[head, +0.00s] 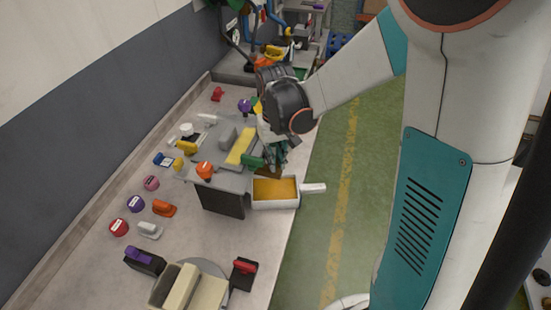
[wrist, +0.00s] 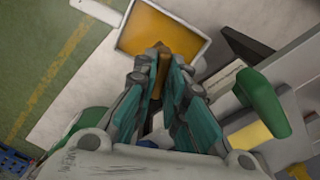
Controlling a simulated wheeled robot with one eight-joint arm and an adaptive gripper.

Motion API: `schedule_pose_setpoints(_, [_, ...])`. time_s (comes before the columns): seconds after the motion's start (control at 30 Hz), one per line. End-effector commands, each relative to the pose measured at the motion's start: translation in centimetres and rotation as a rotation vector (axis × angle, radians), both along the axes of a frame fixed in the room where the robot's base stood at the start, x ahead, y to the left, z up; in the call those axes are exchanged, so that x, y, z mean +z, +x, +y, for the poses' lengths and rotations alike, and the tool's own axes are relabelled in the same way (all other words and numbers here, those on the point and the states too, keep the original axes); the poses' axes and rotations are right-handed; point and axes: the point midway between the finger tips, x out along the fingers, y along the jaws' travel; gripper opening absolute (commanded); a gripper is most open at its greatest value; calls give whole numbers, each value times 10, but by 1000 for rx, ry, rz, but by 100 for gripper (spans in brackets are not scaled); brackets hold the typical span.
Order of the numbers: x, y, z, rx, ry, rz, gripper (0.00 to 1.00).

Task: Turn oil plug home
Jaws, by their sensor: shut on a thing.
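My gripper (wrist: 160,62) is shut on a small brown piece (wrist: 163,58) between its teal fingertips. This piece may be the oil plug, but the fingers hide most of it. In the head view my gripper (head: 272,158) is by the right side of the grey housing (head: 222,200), above the back edge of a white tray (head: 275,204). The tray holds an amber fill and also shows at the top of the wrist view (wrist: 207,46). I cannot tell whether the brown piece touches the housing.
A green handle (wrist: 263,100) sticks up close to my gripper's right in the wrist view. An orange knob (head: 204,170) is on the housing. Several coloured handles and knobs, including a red one (head: 118,227), stand to the left. The green floor at right is clear.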

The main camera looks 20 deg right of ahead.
Motion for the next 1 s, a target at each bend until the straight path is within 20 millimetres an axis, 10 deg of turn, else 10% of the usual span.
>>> schedule_pose_setpoints(1.0, [0, 0, 0, -576, 0, 0, 0])
